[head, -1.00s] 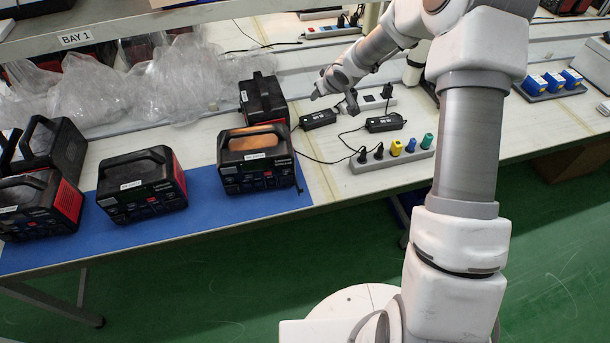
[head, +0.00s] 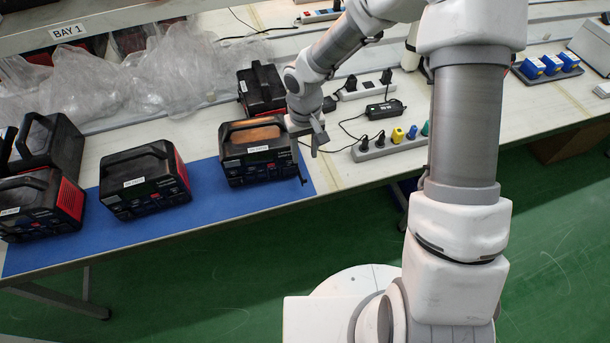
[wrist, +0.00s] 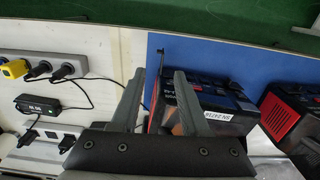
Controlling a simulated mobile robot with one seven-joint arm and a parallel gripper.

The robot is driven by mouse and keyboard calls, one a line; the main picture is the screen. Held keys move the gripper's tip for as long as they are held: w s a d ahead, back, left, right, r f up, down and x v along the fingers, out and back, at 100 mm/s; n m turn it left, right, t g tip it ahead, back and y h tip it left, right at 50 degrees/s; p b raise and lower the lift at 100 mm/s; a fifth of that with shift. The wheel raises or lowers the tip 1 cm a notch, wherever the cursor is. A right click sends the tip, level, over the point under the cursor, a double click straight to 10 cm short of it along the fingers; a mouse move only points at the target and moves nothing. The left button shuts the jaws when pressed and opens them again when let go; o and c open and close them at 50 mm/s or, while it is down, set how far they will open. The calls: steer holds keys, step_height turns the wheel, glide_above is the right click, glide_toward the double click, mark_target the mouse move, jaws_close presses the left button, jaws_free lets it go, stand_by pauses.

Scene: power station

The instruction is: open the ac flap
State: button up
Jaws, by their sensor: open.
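The black power station (head: 255,165) with a tan top and a white label stands at the right end of the blue mat. In the wrist view the power station (wrist: 215,98) is seen from above. My gripper (head: 313,142) hangs at its right side. In the wrist view my gripper (wrist: 159,74) is open and empty, with one finger in front of the station and the other over the white table. A thin dark piece (wrist: 161,50) sticks out past the station's front right corner; it may be the AC flap. Whether it touches a finger cannot be told.
Other power stations stand left (head: 143,182) and behind (head: 262,88). Right of my gripper lie a power strip (head: 390,143) with plugs, an adapter (head: 384,110) and loose cables. Plastic bags (head: 180,75) lie at the back. The mat's front strip is clear.

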step_height(320, 180, down, 11)
steer(key=shift+f+b, duration=0.1)
steer(key=shift+b, duration=0.2)
steer(key=shift+c, duration=0.3)
jaws_close()
